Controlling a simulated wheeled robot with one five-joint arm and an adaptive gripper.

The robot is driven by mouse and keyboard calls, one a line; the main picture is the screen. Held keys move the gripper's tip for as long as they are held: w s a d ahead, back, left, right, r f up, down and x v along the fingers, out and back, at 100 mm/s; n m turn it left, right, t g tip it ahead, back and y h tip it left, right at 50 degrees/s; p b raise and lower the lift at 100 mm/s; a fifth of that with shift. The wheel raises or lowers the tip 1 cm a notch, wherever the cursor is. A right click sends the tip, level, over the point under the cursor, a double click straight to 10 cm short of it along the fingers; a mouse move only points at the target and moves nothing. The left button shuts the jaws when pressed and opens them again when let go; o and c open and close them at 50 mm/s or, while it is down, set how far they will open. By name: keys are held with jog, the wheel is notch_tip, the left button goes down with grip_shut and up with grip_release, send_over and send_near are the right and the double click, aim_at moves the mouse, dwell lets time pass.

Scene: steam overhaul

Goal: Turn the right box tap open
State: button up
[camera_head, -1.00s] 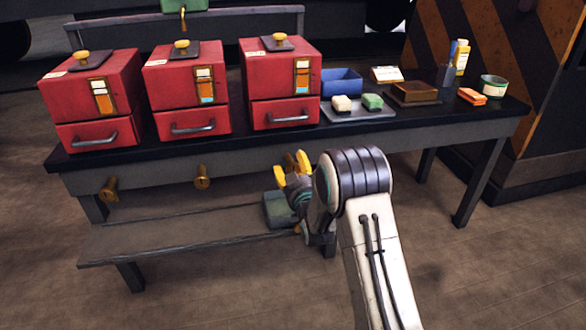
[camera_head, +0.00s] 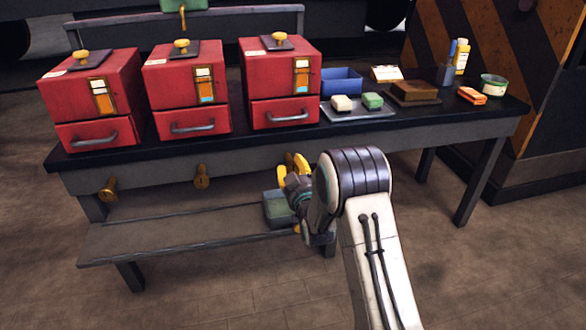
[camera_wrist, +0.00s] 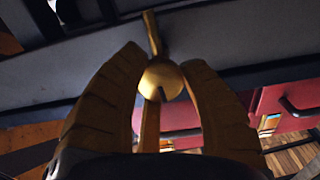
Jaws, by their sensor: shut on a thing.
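Three red boxes stand on the dark bench; the right box (camera_head: 284,75) has a brass knob on its lid, a gauge and a drawer. Below it at the bench's front edge, my gripper (camera_head: 293,166) hides the right box tap in the head view. In the wrist view the brass tap (camera_wrist: 161,80), with a round body and a stem, sits between my two yellow fingers. The fingers are shut on it. How far the tap is turned cannot be told. The left tap (camera_head: 110,188) and middle tap (camera_head: 201,178) are on the same front rail.
A green container (camera_head: 277,209) stands on the lower shelf (camera_head: 180,235) close under my gripper. On the bench right of the boxes are a blue bin (camera_head: 341,81), a tray (camera_head: 360,110), a brown block and bottles. The floor in front is clear.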

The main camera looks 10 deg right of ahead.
jog(key=n, duration=0.4)
jog(key=shift+w+a+r+n, duration=0.1)
jog(key=shift+a+r+n, duration=0.05)
jog(key=shift+r+n, duration=0.25)
jog(key=n, duration=0.9)
jog(key=shift+a+f, duration=0.1)
jog(key=shift+a, duration=0.05)
jog(key=shift+f+n, duration=0.1)
jog(key=shift+n, duration=1.7)
jog(key=shift+f, duration=0.1)
jog(key=o, duration=0.9)
jog(key=shift+a, duration=0.15)
jog(key=shift+o, duration=1.4)
jog(key=shift+f, duration=0.1)
jog(key=shift+d, duration=0.2)
